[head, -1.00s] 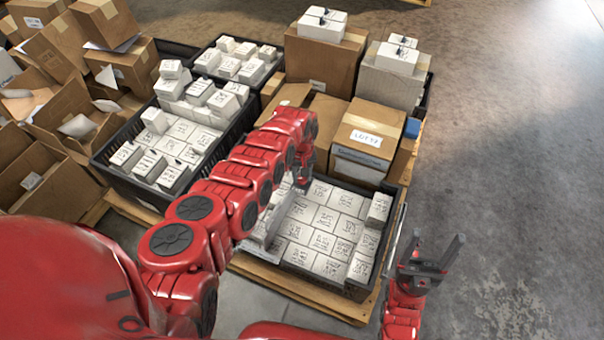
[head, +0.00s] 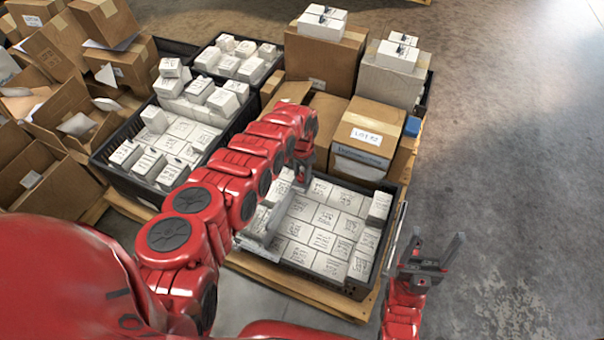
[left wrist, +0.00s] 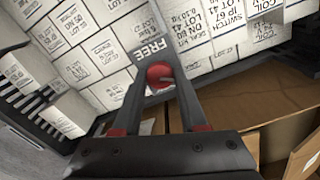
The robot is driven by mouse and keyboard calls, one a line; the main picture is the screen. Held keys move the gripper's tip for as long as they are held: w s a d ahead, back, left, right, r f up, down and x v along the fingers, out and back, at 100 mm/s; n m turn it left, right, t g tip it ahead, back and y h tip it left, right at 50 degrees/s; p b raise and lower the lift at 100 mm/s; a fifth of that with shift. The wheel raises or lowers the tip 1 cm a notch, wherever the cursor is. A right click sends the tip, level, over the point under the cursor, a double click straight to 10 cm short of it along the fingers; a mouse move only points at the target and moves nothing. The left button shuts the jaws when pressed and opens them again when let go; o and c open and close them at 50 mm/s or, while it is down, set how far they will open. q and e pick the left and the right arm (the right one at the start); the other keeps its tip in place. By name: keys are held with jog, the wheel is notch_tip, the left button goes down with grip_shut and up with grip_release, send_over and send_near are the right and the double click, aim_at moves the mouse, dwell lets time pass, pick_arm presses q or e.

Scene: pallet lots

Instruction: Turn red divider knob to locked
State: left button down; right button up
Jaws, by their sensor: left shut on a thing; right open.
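The red knob (left wrist: 160,75) shows in the left wrist view, between the fingers of my left gripper (left wrist: 157,72). The fingers are shut on it. A label reading FREE (left wrist: 149,50) lies just beyond the knob. In the head view my left gripper (head: 302,176) reaches down to the back part of the front black crate (head: 325,284), and the knob is hidden there. A grey upright divider panel (head: 268,232) stands in that crate, partly behind my left arm. My right gripper (head: 431,258) is open and empty, to the right of the crate.
White boxes (head: 322,240) fill much of the front crate. A cardboard carton (head: 365,135) stands right behind it, close to my left gripper. Another black crate with white boxes (head: 178,140) stands to the left. The concrete floor at right is clear.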

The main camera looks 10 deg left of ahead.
pick_arm(q)
jog(key=m, duration=0.3)
jog(key=shift+m, duration=0.4)
jog(key=shift+m+b, duration=0.45)
jog(key=shift+m, duration=1.35)
jog(key=shift+c, duration=2.2)
grip_release()
